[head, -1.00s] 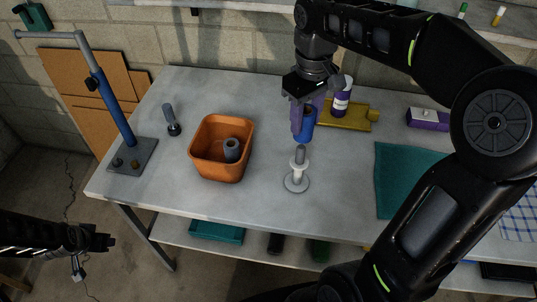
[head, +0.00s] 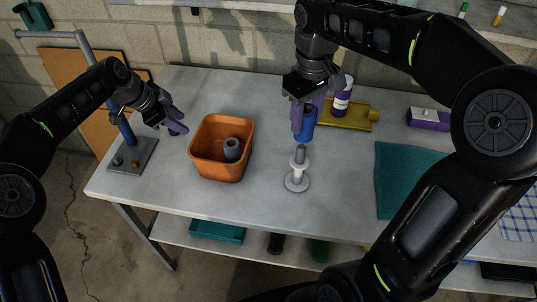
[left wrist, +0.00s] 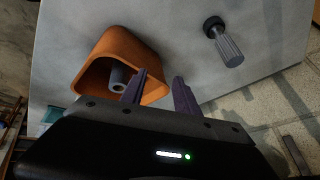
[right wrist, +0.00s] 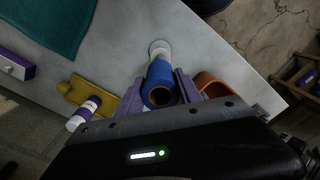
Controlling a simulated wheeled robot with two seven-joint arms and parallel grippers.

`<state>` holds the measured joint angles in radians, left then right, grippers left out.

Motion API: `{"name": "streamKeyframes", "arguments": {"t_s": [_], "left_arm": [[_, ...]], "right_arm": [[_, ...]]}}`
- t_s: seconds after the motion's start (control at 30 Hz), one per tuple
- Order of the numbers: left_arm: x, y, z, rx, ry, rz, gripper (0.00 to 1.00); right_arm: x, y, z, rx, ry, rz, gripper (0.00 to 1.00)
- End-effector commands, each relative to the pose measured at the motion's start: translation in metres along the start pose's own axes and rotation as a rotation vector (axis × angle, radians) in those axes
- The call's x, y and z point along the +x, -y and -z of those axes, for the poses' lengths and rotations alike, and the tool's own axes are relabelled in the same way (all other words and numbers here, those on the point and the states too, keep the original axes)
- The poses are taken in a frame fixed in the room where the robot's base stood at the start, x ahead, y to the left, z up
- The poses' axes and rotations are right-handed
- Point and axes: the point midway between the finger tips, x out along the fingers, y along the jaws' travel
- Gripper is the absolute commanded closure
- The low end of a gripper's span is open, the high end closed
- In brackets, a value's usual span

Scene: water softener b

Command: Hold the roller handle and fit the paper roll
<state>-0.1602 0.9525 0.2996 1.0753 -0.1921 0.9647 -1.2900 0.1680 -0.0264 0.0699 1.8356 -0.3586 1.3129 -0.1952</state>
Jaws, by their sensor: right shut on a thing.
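A white spindle (head: 297,182) with a disc base and a grey upper rod stands upright on the table; which part is the roller handle I cannot tell. My right gripper (head: 305,120) is shut on a blue hollow roll (right wrist: 158,72), holding it above and behind the spindle in the head view. A grey hollow roll (head: 232,148) stands inside the orange bin (head: 206,172). My left gripper (head: 178,122) is open and empty, above the table left of the bin. A grey ribbed handle with a black end (left wrist: 229,48) shows beyond its fingers; in the head view that gripper mostly hides it.
A blue post stand (head: 127,158) is at the table's left end. A teal cloth (head: 400,180) and purple box (head: 427,118) are at right. The table front between bin and spindle is clear.

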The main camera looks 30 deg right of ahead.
Motion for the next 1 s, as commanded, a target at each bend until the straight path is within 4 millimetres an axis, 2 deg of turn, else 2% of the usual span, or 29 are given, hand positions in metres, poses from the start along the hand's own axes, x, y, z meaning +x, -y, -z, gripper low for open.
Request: {"name": "streamKeyframes", "arguments": {"t_s": [0.03, 0.13, 0.2, 0.3, 0.43, 0.6, 1.0], "left_arm": [[0.001, -0.007, 0.032, 0.046, -0.073, -0.048, 0.63], [0.007, -0.035, 0.089, 0.152, -0.234, -0.175, 0.63], [0.029, -0.066, 0.115, 0.213, -0.331, -0.275, 0.63], [0.061, -0.106, 0.136, 0.262, -0.422, -0.382, 0.63], [0.090, -0.146, 0.152, 0.296, -0.505, -0.476, 0.63], [0.107, -0.171, 0.161, 0.315, -0.562, -0.531, 0.63], [0.110, -0.175, 0.163, 0.318, -0.569, -0.539, 0.63]], "right_arm": [[0.000, 0.000, 0.000, 0.000, 0.000, 0.000, 0.99], [0.000, 0.000, 0.000, 0.000, 0.000, 0.000, 0.99], [0.000, 0.000, 0.000, 0.000, 0.000, 0.000, 0.99], [0.000, 0.000, 0.000, 0.000, 0.000, 0.000, 0.99], [0.000, 0.000, 0.000, 0.000, 0.000, 0.000, 0.99], [0.000, 0.000, 0.000, 0.000, 0.000, 0.000, 0.99], [0.000, 0.000, 0.000, 0.000, 0.000, 0.000, 0.99]]}}
